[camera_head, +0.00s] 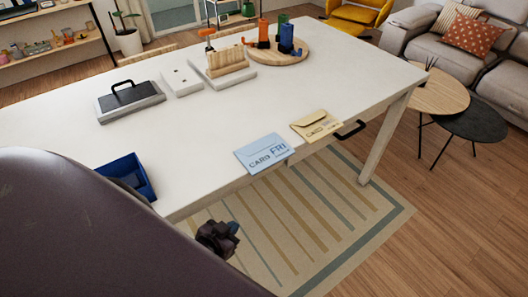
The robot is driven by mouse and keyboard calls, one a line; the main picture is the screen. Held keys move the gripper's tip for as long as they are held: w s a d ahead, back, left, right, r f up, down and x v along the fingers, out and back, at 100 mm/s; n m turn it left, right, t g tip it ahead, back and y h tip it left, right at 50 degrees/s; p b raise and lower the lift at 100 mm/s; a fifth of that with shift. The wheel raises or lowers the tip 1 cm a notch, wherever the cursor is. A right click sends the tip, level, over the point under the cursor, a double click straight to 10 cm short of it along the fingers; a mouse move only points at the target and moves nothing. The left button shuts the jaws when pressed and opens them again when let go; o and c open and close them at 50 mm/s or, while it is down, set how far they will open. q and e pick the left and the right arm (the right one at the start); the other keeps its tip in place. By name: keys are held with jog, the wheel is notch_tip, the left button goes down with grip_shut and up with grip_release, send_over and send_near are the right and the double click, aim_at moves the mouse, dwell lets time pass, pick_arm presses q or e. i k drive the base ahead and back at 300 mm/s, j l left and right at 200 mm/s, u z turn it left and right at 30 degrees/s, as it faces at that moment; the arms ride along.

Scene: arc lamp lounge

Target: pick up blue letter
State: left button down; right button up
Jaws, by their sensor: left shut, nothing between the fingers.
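The blue letter (264,154) is a light blue envelope marked "CARD" and "FRI". It lies flat near the front edge of the white table (225,130), its lower edge close to the rim. A cream letter (316,125) lies to its right, also by the edge. My left gripper (226,240) is small and dark in this view, below and left of the blue letter, in front of the table edge. It is shut and empty, apart from the letter. My large dark arm link fills the lower left. My right gripper is not in view.
A blue tray (134,176) sits at the table's left front, partly hidden by my arm. A black handle (351,130) is on the front edge right of the cream letter. A grey block with a black handle (130,101) and a round wooden tray (283,56) stand farther back.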

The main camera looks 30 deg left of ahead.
aim_at(257, 156)
jog(key=u, duration=0.4)
jog(key=l+u, duration=0.15)
jog(key=u, duration=0.65)
jog(key=l+u, duration=0.1)
jog(key=u, duration=0.3)
